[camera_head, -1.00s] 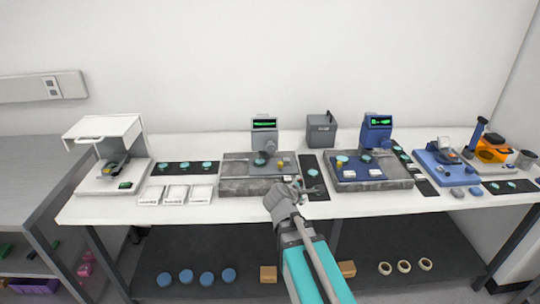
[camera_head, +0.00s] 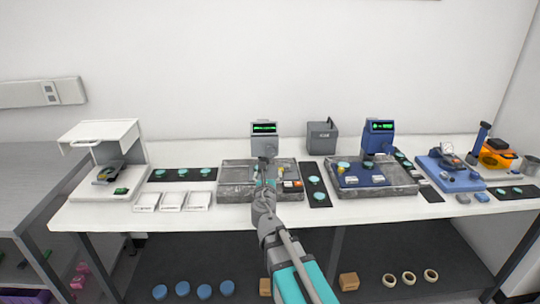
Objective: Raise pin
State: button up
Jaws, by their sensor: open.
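No pin can be made out clearly at this size. The grey gauge (camera_head: 264,142) with a lit green display stands at the back of a grey stone base (camera_head: 235,180). My gripper (camera_head: 265,179) is over the middle of this base, in front of the gauge's head, and hides part of it. Its fingers are small in the picture; they are open, and I see nothing held. A small orange and red part (camera_head: 292,184) shows on the base just right of my gripper. I cannot tell whether my gripper touches anything.
A blue gauge (camera_head: 379,138) stands on another stone base to the right. A dark strip (camera_head: 314,185) with teal discs lies between the bases. White trays (camera_head: 172,201) and a white cabinet (camera_head: 105,145) are left. A grey bin (camera_head: 322,138) stands behind.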

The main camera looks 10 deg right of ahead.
aim_at(270, 154)
jog(key=shift+w, duration=0.1)
jog(key=x, duration=1.3)
jog(key=shift+w+d, duration=0.2)
jog(key=shift+w, duration=0.1)
jog(key=c, duration=1.1)
jog(key=shift+c, duration=0.2)
